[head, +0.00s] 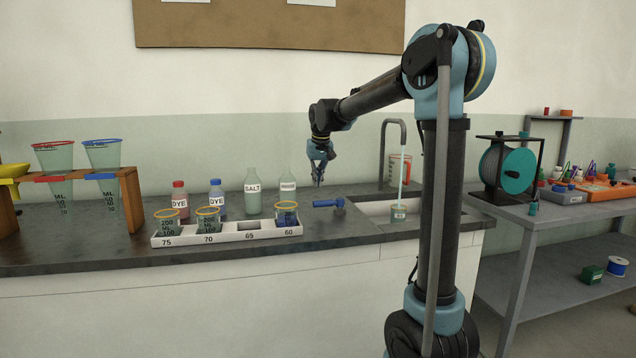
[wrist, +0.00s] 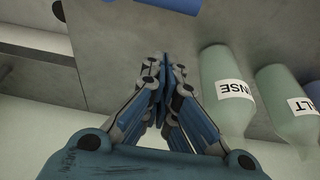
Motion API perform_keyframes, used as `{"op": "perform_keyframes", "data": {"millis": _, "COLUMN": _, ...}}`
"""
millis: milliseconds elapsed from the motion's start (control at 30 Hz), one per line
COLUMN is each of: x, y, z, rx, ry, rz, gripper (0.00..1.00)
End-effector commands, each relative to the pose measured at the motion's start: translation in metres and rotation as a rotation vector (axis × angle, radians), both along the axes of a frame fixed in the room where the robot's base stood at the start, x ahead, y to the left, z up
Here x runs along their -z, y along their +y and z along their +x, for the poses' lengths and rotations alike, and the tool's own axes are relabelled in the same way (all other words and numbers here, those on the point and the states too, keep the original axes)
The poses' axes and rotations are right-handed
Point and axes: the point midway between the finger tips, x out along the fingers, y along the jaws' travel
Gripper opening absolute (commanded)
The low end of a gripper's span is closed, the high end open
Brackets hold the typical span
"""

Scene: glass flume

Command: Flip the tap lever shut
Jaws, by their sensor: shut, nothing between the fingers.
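The rinse bottle (head: 287,194) and the salt bottle (head: 253,192) stand close left of my gripper. A white tray (head: 226,238) with measuring cups lies in front. The sink (head: 370,212) is to the right. The counter around the lever is clear.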

Motion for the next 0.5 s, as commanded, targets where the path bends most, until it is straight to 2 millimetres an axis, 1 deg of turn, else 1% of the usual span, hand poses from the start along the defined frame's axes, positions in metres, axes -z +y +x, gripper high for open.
{"op": "perform_keyframes", "data": {"millis": 33, "x": 0.009, "y": 0.001, "z": 0.003, "rx": 0.0, "ry": 0.0, "rz": 0.0, "gripper": 0.0}}
{"op": "perform_keyframes", "data": {"millis": 200, "x": 0.036, "y": 0.003, "z": 0.012, "rx": 0.0, "ry": 0.0, "rz": 0.0, "gripper": 0.0}}
{"op": "perform_keyframes", "data": {"millis": 400, "x": 0.063, "y": 0.006, "z": 0.02, "rx": 0.0, "ry": 0.0, "rz": 0.0, "gripper": 0.0}}
{"op": "perform_keyframes", "data": {"millis": 467, "x": 0.07, "y": 0.006, "z": 0.022, "rx": 0.0, "ry": 0.0, "rz": 0.0, "gripper": 0.0}}
{"op": "perform_keyframes", "data": {"millis": 500, "x": 0.071, "y": 0.006, "z": 0.019, "rx": 0.0, "ry": 0.0, "rz": 0.0, "gripper": 0.0}}
